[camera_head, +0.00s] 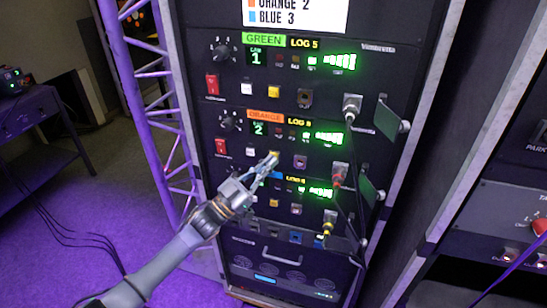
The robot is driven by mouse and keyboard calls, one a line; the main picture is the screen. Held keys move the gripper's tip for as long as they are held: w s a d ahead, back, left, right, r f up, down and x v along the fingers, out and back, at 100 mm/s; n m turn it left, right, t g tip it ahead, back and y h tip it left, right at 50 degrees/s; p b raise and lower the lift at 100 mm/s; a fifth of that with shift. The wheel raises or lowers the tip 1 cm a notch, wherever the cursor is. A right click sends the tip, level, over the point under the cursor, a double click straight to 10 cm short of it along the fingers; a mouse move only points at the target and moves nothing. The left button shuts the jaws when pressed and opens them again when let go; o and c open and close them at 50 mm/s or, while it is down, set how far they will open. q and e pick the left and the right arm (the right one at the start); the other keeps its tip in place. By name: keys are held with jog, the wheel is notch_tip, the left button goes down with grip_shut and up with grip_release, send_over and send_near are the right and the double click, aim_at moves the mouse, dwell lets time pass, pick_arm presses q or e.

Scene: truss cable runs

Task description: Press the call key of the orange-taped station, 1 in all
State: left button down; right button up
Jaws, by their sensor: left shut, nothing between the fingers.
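The rack holds stacked stations. The orange-taped station (265,116) is the middle one, with the display "CAM 2" and "LOG 8". Its red switch (221,147) is at the left, a white key (250,152) beside it and a brown key (300,161) further right. My left gripper (271,160) reaches up from the lower left, shut and empty. Its fingertips are over the yellow key (275,154) of that station, mostly covering it. I cannot tell whether they touch it. My right gripper is not in view.
The green-taped station (263,39) is above and the blue-taped station (295,179) below, partly behind my gripper. Cables with plugs (352,103) hang at the right of the panels. A truss (150,70) stands left of the rack; a dark table (35,110) is further left.

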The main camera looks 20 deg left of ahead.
pick_arm(q)
jog(key=shift+w, duration=0.25)
jog(key=shift+s, duration=0.15)
dwell(0.4)
jog(key=shift+s+p, duration=0.35)
jog(key=shift+s, duration=0.35)
jog(key=s+p, duration=0.3)
jog(key=s, duration=0.2)
jog(key=shift+a, duration=0.1)
dwell(0.6)
